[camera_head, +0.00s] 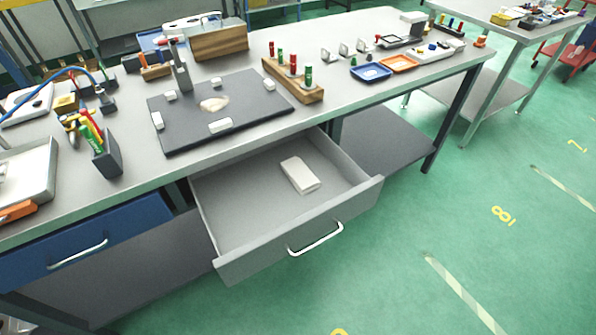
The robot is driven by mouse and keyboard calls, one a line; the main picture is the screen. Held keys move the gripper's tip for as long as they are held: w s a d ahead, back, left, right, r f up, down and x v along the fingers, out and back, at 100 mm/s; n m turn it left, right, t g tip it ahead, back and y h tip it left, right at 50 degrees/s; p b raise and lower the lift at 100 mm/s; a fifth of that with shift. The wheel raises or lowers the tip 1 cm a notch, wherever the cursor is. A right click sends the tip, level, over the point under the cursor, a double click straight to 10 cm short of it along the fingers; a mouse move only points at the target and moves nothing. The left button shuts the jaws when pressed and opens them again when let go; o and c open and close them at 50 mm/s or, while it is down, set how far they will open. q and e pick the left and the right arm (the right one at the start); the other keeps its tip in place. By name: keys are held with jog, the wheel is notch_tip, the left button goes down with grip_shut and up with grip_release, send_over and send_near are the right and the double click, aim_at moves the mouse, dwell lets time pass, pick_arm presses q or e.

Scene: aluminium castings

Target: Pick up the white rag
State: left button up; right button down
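A white folded rag (300,175) lies flat inside the open grey drawer (235,220), toward its back right. The drawer is pulled out from under the workbench, and its floor around the rag is bare. Neither of my grippers shows in the head view.
The workbench top (235,150) carries a dark plate (185,132) with small white blocks, a wooden rack (292,82) and a pen holder (106,155). The drawer's front panel (300,240) and handle (316,240) stick out over open green floor. A blue drawer (85,240) at left is shut.

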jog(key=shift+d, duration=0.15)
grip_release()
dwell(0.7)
